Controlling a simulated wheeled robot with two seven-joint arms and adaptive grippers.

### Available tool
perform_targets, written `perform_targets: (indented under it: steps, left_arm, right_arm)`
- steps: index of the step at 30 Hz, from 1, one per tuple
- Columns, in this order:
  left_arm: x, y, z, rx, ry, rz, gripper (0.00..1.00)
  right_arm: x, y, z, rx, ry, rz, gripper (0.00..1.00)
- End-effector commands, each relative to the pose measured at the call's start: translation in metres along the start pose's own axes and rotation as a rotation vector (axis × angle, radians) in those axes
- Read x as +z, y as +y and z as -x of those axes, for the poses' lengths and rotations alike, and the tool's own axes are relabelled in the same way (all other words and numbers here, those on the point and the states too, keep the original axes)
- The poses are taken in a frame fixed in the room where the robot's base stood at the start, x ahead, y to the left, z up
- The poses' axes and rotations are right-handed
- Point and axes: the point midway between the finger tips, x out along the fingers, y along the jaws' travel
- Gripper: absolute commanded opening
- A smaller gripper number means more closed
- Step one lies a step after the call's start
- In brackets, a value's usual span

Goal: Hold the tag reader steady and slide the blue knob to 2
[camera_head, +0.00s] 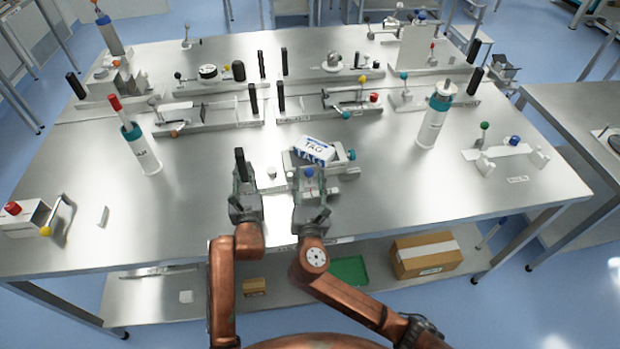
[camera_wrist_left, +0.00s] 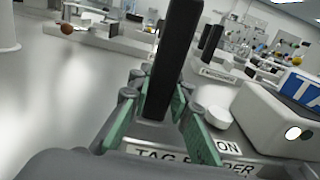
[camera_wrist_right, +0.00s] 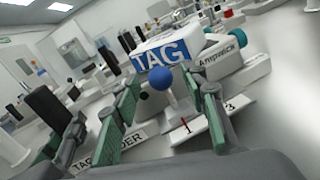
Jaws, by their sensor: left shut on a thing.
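The tag reader (camera_head: 345,168) is a grey metal fixture with a white box (camera_head: 314,148) marked TAG on top. Its upright black handle (camera_head: 239,158) stands at the left end, and my left gripper (camera_head: 243,181) is shut on it; the handle also shows between the fingers in the left wrist view (camera_wrist_left: 178,50). The blue knob (camera_head: 309,172) stands in front of the white box. In the right wrist view the blue knob (camera_wrist_right: 160,78) is above the scale plate (camera_wrist_right: 206,122), where 1 and 3 are readable; I cannot read a 2. My right gripper (camera_wrist_right: 168,100) is open, its fingers either side of the knob.
A white round button (camera_wrist_left: 212,117) is beside the handle. A teal knob (camera_head: 351,155) is at the fixture's right. White bottles stand left (camera_head: 144,155) and right (camera_head: 432,125). Other fixtures line the back of the metal table (camera_head: 210,225); its front strip is mostly clear.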

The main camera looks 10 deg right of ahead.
Motion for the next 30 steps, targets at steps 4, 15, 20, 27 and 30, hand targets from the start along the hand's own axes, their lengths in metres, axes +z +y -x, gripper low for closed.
perform_targets:
  steps: [4, 15, 20, 27, 30]
  left_arm:
    - [-0.0145, 0.0022, 0.0002, 0.005, 0.027, -0.003, 0.00]
    - [-0.0145, 0.0022, 0.0002, 0.005, 0.027, -0.003, 0.00]
    - [-0.0145, 0.0023, 0.0002, 0.005, 0.027, -0.003, 0.00]
    - [-0.0145, 0.0024, 0.0002, 0.005, 0.027, -0.003, 0.00]
    - [-0.0145, 0.0025, 0.0002, 0.005, 0.027, -0.003, 0.00]
  right_arm:
    - [-0.0012, -0.0003, 0.0001, 0.000, 0.001, 0.000, 0.34]
    - [-0.0013, -0.0003, 0.0003, 0.000, 0.001, 0.001, 0.08]
    - [-0.0014, -0.0003, 0.0004, 0.000, 0.001, 0.001, 0.00]
    - [-0.0014, -0.0003, 0.0004, 0.000, 0.001, 0.001, 0.00]
    - [-0.0014, -0.0014, 0.0002, -0.001, 0.001, 0.001, 0.00]
